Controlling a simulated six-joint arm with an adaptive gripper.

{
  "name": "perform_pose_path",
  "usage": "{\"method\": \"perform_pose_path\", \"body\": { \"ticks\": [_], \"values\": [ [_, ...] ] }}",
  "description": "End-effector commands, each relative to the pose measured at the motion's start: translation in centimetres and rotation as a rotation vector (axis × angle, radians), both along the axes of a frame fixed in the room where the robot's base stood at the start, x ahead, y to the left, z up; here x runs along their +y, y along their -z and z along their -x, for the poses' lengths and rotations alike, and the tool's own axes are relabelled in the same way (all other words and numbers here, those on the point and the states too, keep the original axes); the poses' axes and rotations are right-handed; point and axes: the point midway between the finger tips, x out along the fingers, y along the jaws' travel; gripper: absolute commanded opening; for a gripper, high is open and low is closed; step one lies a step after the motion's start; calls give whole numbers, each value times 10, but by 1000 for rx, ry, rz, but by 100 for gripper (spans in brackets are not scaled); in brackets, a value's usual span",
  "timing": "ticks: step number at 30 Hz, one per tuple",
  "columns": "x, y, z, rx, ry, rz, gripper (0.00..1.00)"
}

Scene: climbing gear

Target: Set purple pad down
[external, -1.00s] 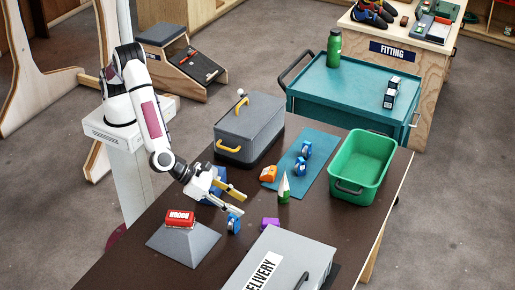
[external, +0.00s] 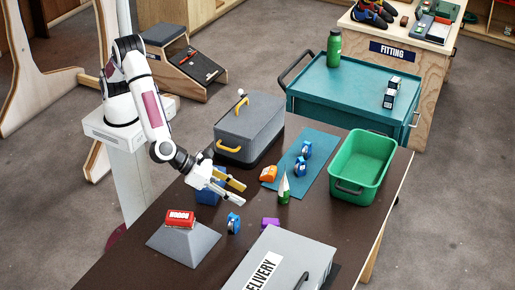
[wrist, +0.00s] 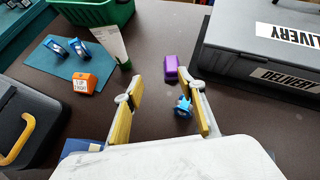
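The purple pad (external: 270,223) lies on the dark brown table (external: 130,262), close to the grey DELIVERY case. It also shows in the wrist view (wrist: 171,67), beyond my fingertips. My gripper (external: 241,193) is open and empty above the table, to the upper left of the pad, with its yellow-padded fingers wide apart. No part of the pad appears hidden.
The grey DELIVERY case (external: 285,262) stands beside the pad. A grey pedestal (external: 184,242) carries a red block (external: 180,218). A green bin (external: 375,150) stands at the right.

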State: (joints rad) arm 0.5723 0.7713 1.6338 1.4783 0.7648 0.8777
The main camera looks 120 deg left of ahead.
Motion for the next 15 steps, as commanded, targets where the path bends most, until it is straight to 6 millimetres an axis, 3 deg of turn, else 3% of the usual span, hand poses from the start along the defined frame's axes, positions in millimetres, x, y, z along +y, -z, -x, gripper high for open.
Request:
{"method": "perform_pose_path", "body": {
  "ticks": [8,15],
  "values": [
    [58,-53,24,-42,-225,176,40],
    [106,-93,57,-84,-436,343,40]
  ]
}}
